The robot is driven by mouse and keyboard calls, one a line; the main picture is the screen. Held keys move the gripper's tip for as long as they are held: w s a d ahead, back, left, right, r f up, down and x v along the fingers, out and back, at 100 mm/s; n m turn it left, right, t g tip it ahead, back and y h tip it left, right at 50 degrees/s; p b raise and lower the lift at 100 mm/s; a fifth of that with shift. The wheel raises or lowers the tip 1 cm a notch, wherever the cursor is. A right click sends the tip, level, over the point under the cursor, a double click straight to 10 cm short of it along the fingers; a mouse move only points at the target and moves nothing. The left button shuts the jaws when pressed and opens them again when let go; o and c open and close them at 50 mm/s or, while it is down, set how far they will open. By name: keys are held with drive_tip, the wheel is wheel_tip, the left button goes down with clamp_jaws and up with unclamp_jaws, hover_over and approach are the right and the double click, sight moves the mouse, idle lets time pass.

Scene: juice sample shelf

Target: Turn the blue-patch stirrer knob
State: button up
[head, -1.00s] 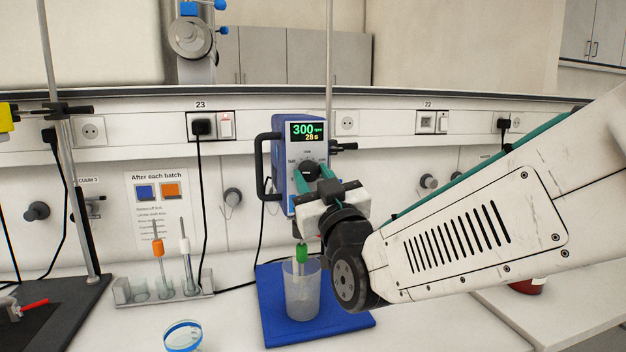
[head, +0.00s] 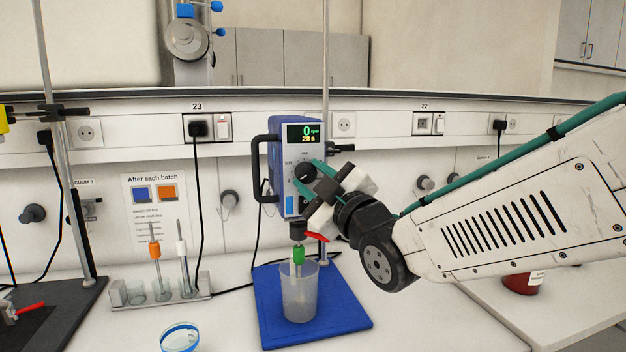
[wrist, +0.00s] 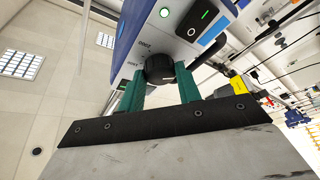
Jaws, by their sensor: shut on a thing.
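The overhead stirrer (head: 278,170) is a blue box with a light front panel. It hangs above a translucent beaker (head: 300,300) on a blue base. A bright blue patch (head: 291,206) marks the lower front panel. Its display (head: 305,134) reads 0 rpm in green, with a smaller yellow seconds line. The dark round knob (head: 305,172) sits below the display, partly hidden by my fingers. It also shows in the wrist view (wrist: 159,67). My gripper (head: 308,178) is shut on the knob, one teal finger on each side, and is rolled to a tilt.
A rack (head: 160,297) with an orange-collared and a white-collared rod stands to the left. A glass dish (head: 180,337) is at the front left. A shaft with a green collar (head: 299,254) enters the beaker. A stand with a black foot is far left. Bench front right is clear.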

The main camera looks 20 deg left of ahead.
idle(0.4)
drive_tip(key=o, duration=1)
drive_tip(key=shift+c, duration=0.2)
drive_tip(key=shift+s, duration=0.1)
drive_tip(key=v, duration=0.7)
drive_tip(key=shift+s+d, duration=0.15)
drive_tip(key=shift+d, duration=0.15)
drive_tip(key=shift+f, duration=0.15)
